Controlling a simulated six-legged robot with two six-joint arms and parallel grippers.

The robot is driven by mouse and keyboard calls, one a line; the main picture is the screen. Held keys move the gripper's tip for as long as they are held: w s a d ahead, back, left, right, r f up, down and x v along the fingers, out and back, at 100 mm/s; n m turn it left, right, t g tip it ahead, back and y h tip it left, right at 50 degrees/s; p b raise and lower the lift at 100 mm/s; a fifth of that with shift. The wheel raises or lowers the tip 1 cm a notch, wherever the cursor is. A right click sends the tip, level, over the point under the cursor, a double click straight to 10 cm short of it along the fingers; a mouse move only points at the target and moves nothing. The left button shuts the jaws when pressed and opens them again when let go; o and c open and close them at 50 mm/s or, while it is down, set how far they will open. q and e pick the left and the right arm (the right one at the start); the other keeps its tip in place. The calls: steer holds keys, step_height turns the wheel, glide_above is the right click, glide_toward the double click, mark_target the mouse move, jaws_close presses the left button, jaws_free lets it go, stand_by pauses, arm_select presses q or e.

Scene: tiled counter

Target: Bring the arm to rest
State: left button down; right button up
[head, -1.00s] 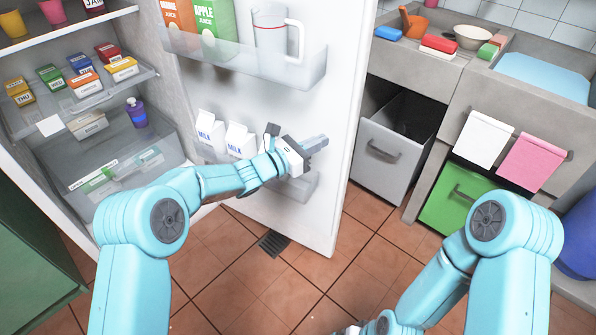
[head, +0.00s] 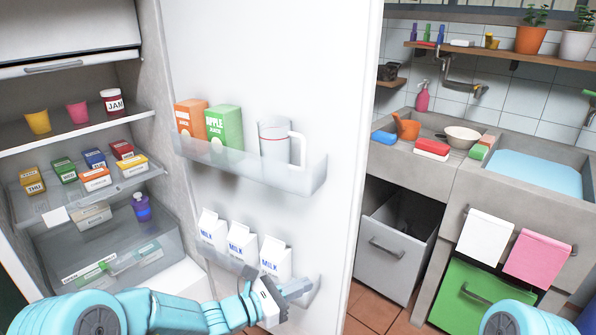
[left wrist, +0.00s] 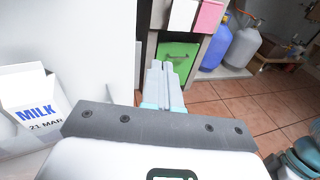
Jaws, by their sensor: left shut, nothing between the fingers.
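My left gripper (head: 296,289) is at the bottom of the head view, in front of the lower door shelf of the open fridge. It is shut with nothing in it. Its closed fingers (left wrist: 162,85) point away over the floor in the left wrist view. Several milk cartons (head: 241,244) stand upright in the lower door shelf, just behind and left of the gripper. One milk carton (left wrist: 35,105) shows close at the left of the wrist view, apart from the fingers. My right gripper is out of view; only part of the right arm shows at the bottom right.
The open fridge door (head: 345,150) stands beside my left arm. Its upper shelf (head: 250,165) holds juice cartons and a pitcher. A grey drawer (head: 385,262) stands pulled out to the right, with a green drawer front (head: 475,295) beyond. The tiled floor (left wrist: 240,110) is open right of the fingers.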

arm_select(q)
steer(key=s+a+f+m+g+y, duration=0.2)
steer(key=s+f+m+g+y, duration=0.15)
steer(key=s+f, duration=0.6)
steer(key=s+a+f+m+g+y, duration=0.2)
steer(key=s+f+m+g, duration=0.3)
steer(key=s+f, duration=0.45)
steer(key=s+a+f+m+y, duration=0.5)
steer(key=s+a+f+m, duration=0.35)
steer(key=s+m, duration=0.35)
step_height(320, 180, up, 20)
steer(key=w+m+p, duration=0.1)
steer(key=p, duration=1.7)
steer(key=shift+f+p, duration=0.25)
steer(key=shift+p, duration=0.15)
